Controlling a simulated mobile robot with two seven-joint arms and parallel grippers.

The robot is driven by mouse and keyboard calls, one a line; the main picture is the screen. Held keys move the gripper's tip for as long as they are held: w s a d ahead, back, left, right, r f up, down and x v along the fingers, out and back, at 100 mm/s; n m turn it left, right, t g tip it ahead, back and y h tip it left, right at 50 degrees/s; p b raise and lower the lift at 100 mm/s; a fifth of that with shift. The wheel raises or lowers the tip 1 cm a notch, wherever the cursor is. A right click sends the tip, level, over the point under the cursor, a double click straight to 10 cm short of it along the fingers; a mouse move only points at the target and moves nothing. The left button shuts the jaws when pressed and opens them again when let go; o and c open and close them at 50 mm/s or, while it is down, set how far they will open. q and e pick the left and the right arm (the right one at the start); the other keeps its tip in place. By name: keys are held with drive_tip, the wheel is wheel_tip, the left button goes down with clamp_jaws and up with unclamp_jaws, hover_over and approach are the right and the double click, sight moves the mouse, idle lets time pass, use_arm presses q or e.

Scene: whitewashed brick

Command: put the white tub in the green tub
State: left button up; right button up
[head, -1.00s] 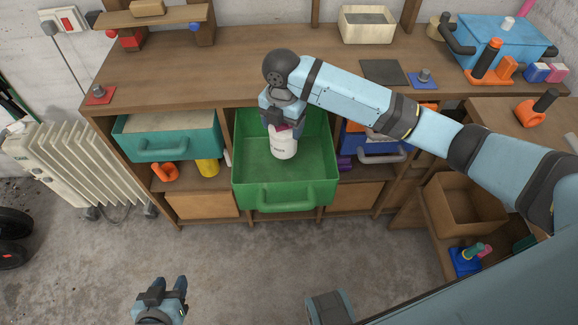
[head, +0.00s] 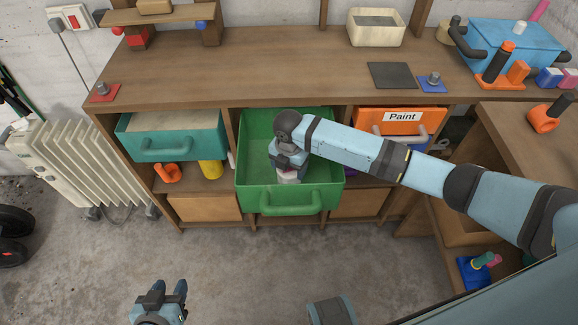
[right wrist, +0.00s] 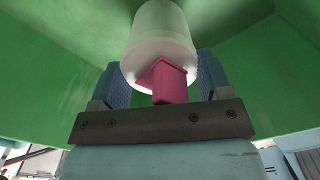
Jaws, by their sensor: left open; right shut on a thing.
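The green tub (head: 325,187) is pulled out of the shelf opening below the bench top, with its handle facing front. My right gripper (head: 289,170) is down inside the green tub and shut on the white tub (head: 289,179), which is mostly hidden by the hand in the head view. In the right wrist view the white tub (right wrist: 160,40) is between the two blue fingers, with a pink knob on its near end and green walls around. I cannot tell whether it touches the green tub's floor. My left gripper (head: 163,290) is open and empty, low above the floor.
A teal drawer (head: 172,146) is left of the green tub and an orange drawer labelled Paint (head: 402,124) is right of it. Above, the bench top (head: 270,70) is largely clear. A white radiator (head: 55,165) stands at the left.

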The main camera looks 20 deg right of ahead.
use_arm(q)
drive_tip(key=shift+r, duration=0.1)
use_arm(e)
drive_tip(key=o, duration=1.4)
drive_tip(key=shift+o, duration=0.2)
use_arm(q)
drive_tip(key=shift+s+a+r+p, duration=0.1)
drive_tip(key=shift+r+p, duration=0.15)
drive_tip(key=shift+p, duration=0.6)
use_arm(e)
wheel_tip(320, 180, up, 12)
drive_tip(key=shift+r, duration=0.15)
use_arm(q)
drive_tip(key=shift+r, duration=0.1)
